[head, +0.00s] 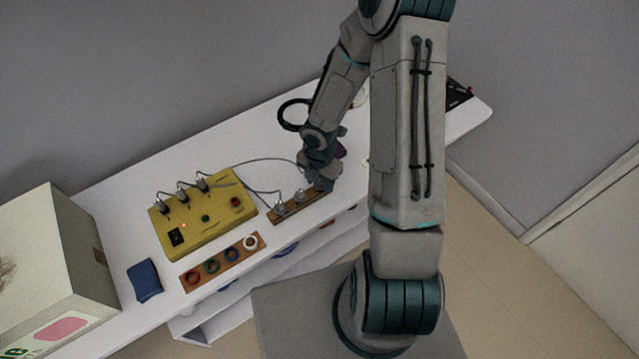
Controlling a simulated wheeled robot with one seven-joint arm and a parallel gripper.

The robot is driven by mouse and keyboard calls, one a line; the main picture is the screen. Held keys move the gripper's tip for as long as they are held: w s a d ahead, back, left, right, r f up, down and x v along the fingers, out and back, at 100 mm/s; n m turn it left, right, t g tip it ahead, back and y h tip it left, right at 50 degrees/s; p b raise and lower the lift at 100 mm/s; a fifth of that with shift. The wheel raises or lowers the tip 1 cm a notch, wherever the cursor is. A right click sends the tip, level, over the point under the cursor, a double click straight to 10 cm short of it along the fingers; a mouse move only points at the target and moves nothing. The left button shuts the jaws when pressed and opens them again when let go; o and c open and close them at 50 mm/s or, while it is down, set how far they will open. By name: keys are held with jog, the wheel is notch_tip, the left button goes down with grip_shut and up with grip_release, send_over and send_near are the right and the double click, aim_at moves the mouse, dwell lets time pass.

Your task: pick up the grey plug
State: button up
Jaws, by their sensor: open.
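A wooden strip (287,214) lies on the white table, with small grey plugs standing in it. One grey plug (280,207) is near its left end, and another grey plug (299,196) stands to the right of it. My gripper (323,185) is low over the strip's right end, just right of these plugs. It is open, but its fingertips are small and dark here. Whether a plug is between or behind the fingers, I cannot tell. A yellow box (222,216) stands left of the strip, with several grey plugs (183,195) and cables along its back.
A wooden strip with coloured rings (221,264) lies in front of the yellow box. A blue cloth-like item (145,281) and a large carton (45,260) are at the left. Thin dark cables (262,160) run near my gripper. A black ring (281,115) is behind my arm.

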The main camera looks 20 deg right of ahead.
jog(key=c, duration=0.8)
jog(key=shift+r, duration=0.1)
jog(key=shift+r, duration=0.6)
notch_tip(320, 180, up, 3)
jog(key=shift+w+d+r+p, duration=0.1)
jog(key=shift+r+p, duration=0.05)
jog(key=shift+p, duration=0.45)
jog(key=s+d+r, duration=0.2)
jog(key=d, duration=0.1)
jog(key=s+d+r+p, duration=0.1)
jog(key=d+r, duration=0.1)
jog(key=d, duration=0.1)
jog(key=s+d+r+p, duration=0.1)
jog(key=s+d+r, duration=0.1)
jog(key=d, duration=0.2)
jog(key=shift+s+d+r, duration=0.1)
jog(key=shift+s+r, duration=0.1)
jog(key=shift+s, duration=0.15)
jog(key=shift+r+p, duration=0.1)
jog(key=shift+p, duration=0.25)
notch_tip(320, 180, up, 4)
jog(key=p, duration=0.4)
